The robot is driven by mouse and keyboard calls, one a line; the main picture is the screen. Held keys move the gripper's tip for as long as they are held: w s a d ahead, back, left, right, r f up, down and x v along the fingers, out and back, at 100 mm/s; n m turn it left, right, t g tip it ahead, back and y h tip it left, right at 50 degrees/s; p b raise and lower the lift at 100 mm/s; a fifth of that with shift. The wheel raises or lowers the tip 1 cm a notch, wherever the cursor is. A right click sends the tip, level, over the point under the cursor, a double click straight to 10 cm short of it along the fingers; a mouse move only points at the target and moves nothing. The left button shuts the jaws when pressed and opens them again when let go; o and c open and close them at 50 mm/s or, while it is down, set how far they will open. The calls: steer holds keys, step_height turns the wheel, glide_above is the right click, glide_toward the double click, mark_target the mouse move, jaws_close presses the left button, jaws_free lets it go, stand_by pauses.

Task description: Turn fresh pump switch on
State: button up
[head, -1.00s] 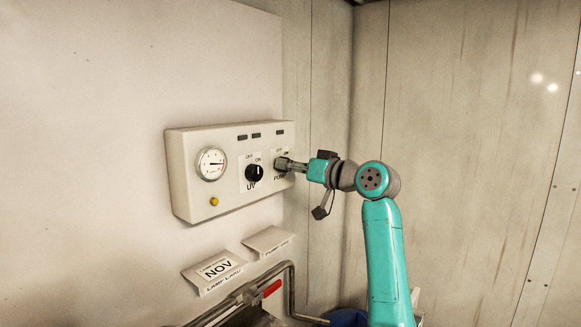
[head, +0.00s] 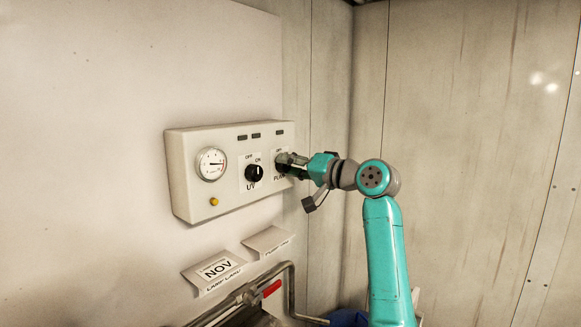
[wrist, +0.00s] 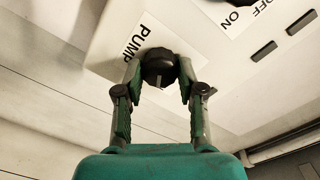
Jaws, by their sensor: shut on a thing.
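The pump switch is a black rotary knob (wrist: 157,66) beside a label reading PUMP (wrist: 134,42), at the right end of the control box (head: 228,195). In the wrist view my gripper (wrist: 159,74) has one finger on each side of the knob and is shut on it. In the head view my gripper (head: 284,161) reaches the box from the right and hides most of the knob and part of its label. I cannot tell clearly which setting the knob points at.
The UV knob (head: 254,173) with its OFF and ON label stands just left of my gripper. A round gauge (head: 211,164) and a yellow button (head: 214,202) sit further left. Below are card holders (head: 217,268), a pipe (head: 290,290) and a red handle (head: 271,288).

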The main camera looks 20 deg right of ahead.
stand_by(0.3)
steer(key=o, duration=1.1)
steer(key=shift+o, duration=0.2)
steer(key=v, duration=1.2)
steer(key=shift+s+d+f, duration=0.1)
steer(key=shift+d+f, duration=0.05)
steer(key=shift+d, duration=0.05)
